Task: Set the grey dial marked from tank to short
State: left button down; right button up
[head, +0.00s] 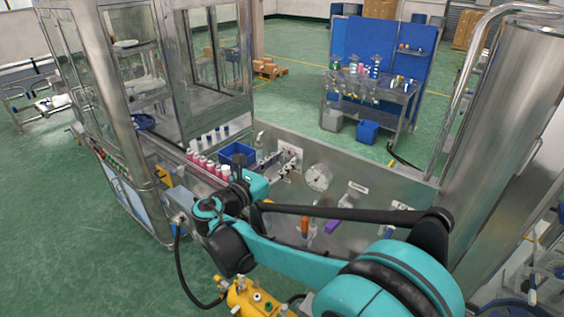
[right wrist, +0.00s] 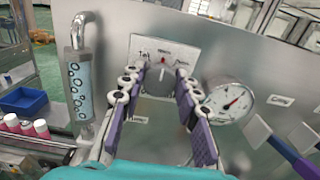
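The grey dial (right wrist: 159,82) sits on a white label plate (right wrist: 165,48) on the metal panel. A red mark near its top points roughly up, toward the middle label. One small label stands at the left and another at the right; the print is too blurred to read surely. In the head view the plate (head: 290,149) is small, and my right gripper (head: 282,166) is in front of it. In the right wrist view my right gripper (right wrist: 161,76) is open, its purple-padded fingers on either side of the dial. Contact cannot be told. My left gripper is not in view.
A round gauge (right wrist: 230,101) is just right of the fingers, and a clear tube with a metal pipe (right wrist: 80,85) is at the left. A purple-handled valve (head: 332,226) is lower right.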

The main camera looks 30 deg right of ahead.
jog(key=shift+m, duration=0.3)
jog(key=m+b, duration=0.1)
jog(key=m, duration=0.2)
jog(key=shift+m+b, duration=0.4)
jog(key=shift+s+m+b, duration=0.1)
jog(key=shift+m+b, duration=0.5)
jog(key=shift+m, duration=1.6)
jog(key=o, duration=1.2)
jog(key=v, duration=1.2)
jog(key=shift+f, duration=0.1)
